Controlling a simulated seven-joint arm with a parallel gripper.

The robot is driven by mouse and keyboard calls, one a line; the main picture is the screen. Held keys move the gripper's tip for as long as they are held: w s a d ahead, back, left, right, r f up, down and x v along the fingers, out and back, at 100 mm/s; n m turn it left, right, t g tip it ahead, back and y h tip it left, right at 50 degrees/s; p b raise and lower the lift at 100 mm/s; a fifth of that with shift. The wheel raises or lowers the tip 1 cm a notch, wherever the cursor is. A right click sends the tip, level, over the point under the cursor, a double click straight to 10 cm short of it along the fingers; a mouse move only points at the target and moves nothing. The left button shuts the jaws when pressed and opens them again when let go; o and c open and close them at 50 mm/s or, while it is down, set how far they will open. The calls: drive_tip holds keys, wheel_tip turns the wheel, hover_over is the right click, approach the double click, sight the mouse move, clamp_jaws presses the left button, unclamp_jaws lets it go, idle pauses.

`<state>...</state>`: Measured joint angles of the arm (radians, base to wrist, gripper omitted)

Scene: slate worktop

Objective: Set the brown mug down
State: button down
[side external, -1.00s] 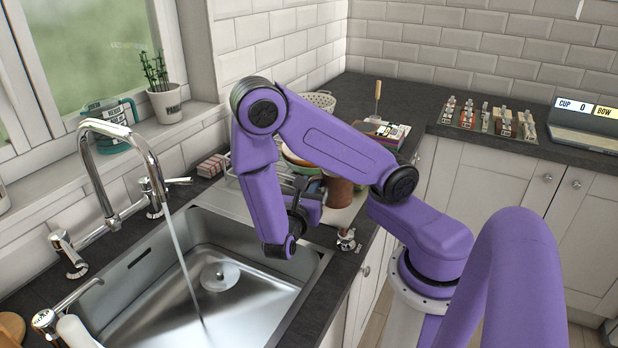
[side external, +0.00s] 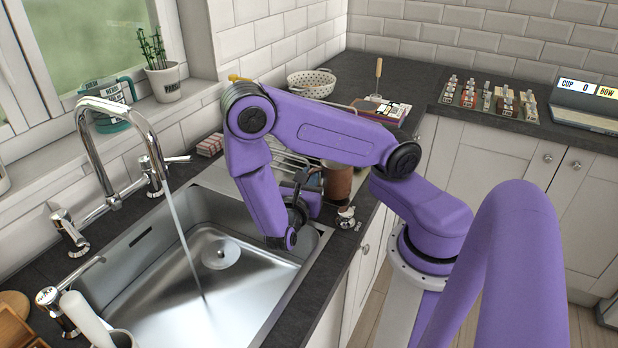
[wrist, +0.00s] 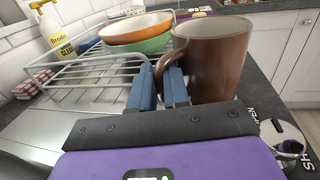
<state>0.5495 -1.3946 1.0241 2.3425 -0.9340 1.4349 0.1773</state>
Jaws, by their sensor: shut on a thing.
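The brown mug (wrist: 212,65) is upright and fills the top middle of the wrist view. It also shows in the side view (side external: 338,183), partly hidden by my purple arm. My gripper (wrist: 161,74) has its two blue fingers closed on the mug's handle, which faces left in the wrist view. The mug is over the worktop strip (wrist: 262,88) at the sink's right end, beside the dish rack. Its base is hidden behind my gripper's body, so I cannot tell whether it touches the worktop.
A wire dish rack (wrist: 88,72) with an orange bowl (wrist: 135,27) and a green bowl (wrist: 145,46) stands left of the mug. The sink (side external: 165,275) has its tap running. A small metal fitting (side external: 346,217) is near the worktop's front edge. A colander (side external: 312,83) stands behind.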

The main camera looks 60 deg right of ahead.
drive_tip(key=shift+f, duration=0.55)
drive_tip(key=c, duration=1)
unclamp_jaws()
drive_tip(key=shift+c, duration=0.2)
drive_tip(key=s+a, duration=0.3)
drive_tip(key=a, duration=1.4)
drive_tip(key=s+d+r+m+g+y, duration=0.2)
drive_tip(key=s+r+m+y, duration=0.5)
drive_tip(key=y, duration=1.1)
drive_tip(key=s+r+g, duration=0.1)
drive_tip(key=s+r, duration=0.2)
drive_tip(key=s, duration=0.1)
drive_tip(key=shift+d+m, duration=0.2)
drive_tip(key=shift+m, duration=0.1)
